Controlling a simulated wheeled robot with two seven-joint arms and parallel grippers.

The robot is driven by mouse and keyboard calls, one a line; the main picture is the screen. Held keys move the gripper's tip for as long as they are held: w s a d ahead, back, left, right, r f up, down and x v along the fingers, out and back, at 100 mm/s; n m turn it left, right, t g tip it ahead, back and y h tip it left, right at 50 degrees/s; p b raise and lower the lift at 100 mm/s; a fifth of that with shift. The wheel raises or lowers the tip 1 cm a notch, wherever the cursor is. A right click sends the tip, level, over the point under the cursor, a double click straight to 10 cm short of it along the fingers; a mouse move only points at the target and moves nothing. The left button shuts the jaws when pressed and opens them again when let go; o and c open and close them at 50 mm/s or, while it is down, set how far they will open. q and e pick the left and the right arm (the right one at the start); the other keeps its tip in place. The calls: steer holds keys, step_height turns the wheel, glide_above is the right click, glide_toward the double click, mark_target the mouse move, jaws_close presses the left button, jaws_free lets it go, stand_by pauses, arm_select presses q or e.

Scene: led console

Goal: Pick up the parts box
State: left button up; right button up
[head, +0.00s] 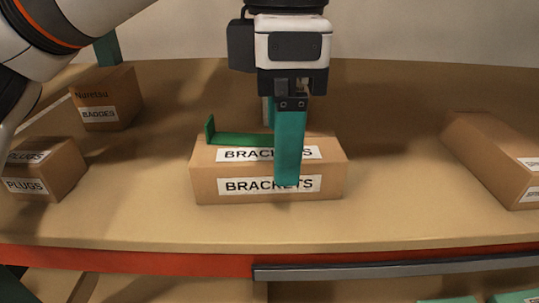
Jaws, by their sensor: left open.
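A cardboard box labelled BRACKETS (222,188) lies on the wooden shelf in the middle of the head view. My left gripper (283,150) is above it, pointing down and open. One long teal finger hangs over the top and front of the box, covering part of both labels. The other finger is mostly hidden behind it, so I cannot tell whether either finger touches the box. A green L-shaped piece (243,139) shows at the box's top rear edge, left of the finger. My right gripper is not in view.
On the left stand a BADGES box (104,96) and a PLUGS box (60,165). A larger box (490,150) is at the right. The shelf (400,190) is clear between it and the middle box. A red front edge (130,260) and grey rail (400,268) run below.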

arm_select(q)
step_height(320, 180, down, 3)
steer(key=shift+w+a+f+p, duration=0.1)
steer(key=shift+w+f+p, duration=0.1)
steer(key=shift+p, duration=0.45)
steer(key=shift+s+f, duration=0.1)
steer(key=shift+f, duration=0.15)
steer(key=c, duration=1.1)
steer(key=shift+r, duration=0.1)
